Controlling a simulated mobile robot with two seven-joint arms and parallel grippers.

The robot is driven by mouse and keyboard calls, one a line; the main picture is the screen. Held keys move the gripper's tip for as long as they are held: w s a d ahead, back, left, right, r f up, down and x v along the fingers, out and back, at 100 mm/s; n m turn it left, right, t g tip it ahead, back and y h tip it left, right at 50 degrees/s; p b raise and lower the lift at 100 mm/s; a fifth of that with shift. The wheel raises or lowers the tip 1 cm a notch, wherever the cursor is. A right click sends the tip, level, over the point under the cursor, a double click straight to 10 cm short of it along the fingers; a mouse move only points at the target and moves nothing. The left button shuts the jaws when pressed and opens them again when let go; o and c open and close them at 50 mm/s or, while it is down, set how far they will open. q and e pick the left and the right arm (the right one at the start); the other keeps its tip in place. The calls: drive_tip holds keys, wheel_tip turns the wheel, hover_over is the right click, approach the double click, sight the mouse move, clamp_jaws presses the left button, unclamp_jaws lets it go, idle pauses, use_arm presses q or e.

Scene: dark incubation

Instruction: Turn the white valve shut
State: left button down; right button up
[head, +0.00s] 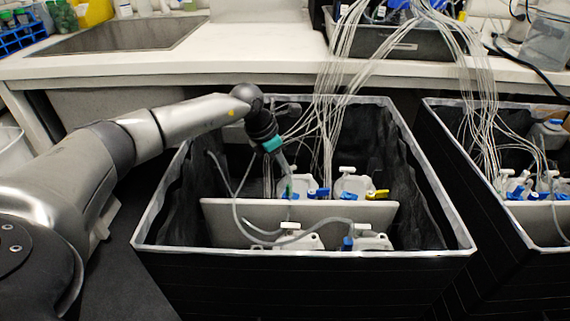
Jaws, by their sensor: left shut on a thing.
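My left gripper (289,184) reaches down from above into the near black-lined box. Its fingers are shut at the white valve (297,178), on top of a white bottle cap at the back left of the box. The fingers hide part of the valve, so its exact angle cannot be told. Another white valve handle (345,170) stands just to the right, beside a yellow valve (377,194) and a blue valve (323,192). My right gripper is not in view.
The black box (300,252) has a pale rim and a grey divider (222,213). More white bottle tops (372,242) stand in front of the divider. Thin tubes (328,110) hang down close to my gripper. A second box (500,232) stands at right.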

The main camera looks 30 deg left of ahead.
use_arm(q)
drive_tip(key=shift+w+a+m+g+h, duration=0.15)
drive_tip(key=shift+m+g+h, duration=0.2)
drive_tip(key=shift+m, duration=0.85)
drive_tip(key=shift+m+g+h+b, duration=0.25)
drive_tip(key=shift+m+b, duration=0.2)
drive_tip(key=shift+m, duration=0.75)
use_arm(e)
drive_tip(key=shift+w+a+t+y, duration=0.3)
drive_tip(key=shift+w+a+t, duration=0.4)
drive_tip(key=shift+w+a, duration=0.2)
use_arm(q)
drive_tip(key=c, duration=0.8)
unclamp_jaws()
drive_tip(key=shift+c, duration=0.2)
drive_tip(key=shift+r, duration=0.1)
